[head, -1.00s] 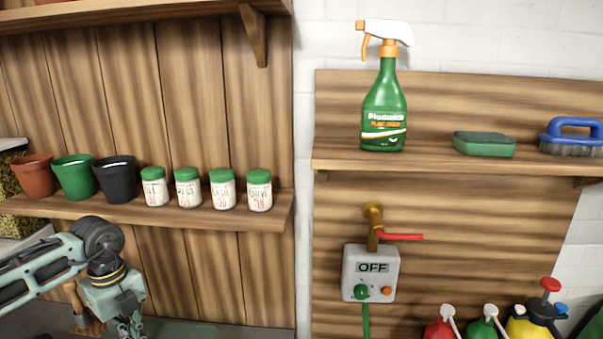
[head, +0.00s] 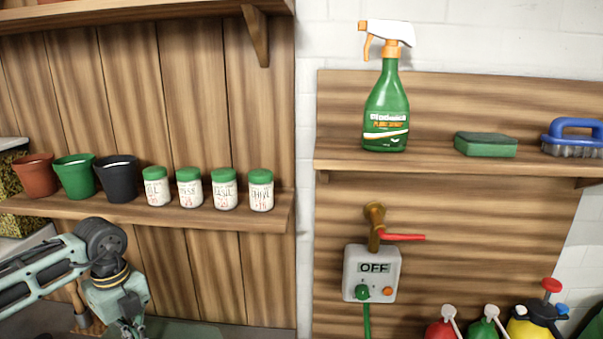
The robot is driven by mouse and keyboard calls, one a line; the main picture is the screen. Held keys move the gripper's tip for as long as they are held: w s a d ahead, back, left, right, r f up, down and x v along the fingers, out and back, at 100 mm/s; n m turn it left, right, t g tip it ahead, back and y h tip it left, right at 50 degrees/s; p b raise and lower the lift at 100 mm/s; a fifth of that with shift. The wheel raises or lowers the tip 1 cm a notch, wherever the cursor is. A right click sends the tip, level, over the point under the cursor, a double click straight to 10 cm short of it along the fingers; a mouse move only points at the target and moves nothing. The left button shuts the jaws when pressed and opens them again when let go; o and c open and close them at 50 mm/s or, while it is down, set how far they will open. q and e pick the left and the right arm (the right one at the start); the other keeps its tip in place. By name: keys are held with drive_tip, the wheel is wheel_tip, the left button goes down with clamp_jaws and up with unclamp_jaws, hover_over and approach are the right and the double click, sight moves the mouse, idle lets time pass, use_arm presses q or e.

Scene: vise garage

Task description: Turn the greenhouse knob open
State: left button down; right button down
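A white control box (head: 371,273) is mounted on the wooden wall panel, right of centre, and its display reads OFF. A green knob (head: 362,292) is at the lower left of its face, with an orange button (head: 388,291) to the right. A brass tap (head: 375,226) with a red lever (head: 403,237) pointing right is above the box, and a green hose (head: 367,320) runs down below it. My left gripper (head: 133,331) hangs low at the left, well away from the knob; its fingertips are cut off by the bottom edge. My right gripper is out of view.
A shelf (head: 470,163) above the box holds a green spray bottle (head: 386,108), a green sponge (head: 485,144) and a blue brush (head: 573,137). Pots and several jars (head: 189,188) line the left shelf. Sprayers (head: 532,322) stand at lower right.

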use_arm(q)
drive_tip(key=shift+s+d+f, duration=0.15)
drive_tip(key=shift+d+f, duration=0.35)
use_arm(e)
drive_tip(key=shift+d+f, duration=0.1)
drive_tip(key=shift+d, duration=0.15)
use_arm(q)
drive_tip(key=shift+w+a+r, duration=0.15)
drive_tip(key=shift+w+a, duration=0.05)
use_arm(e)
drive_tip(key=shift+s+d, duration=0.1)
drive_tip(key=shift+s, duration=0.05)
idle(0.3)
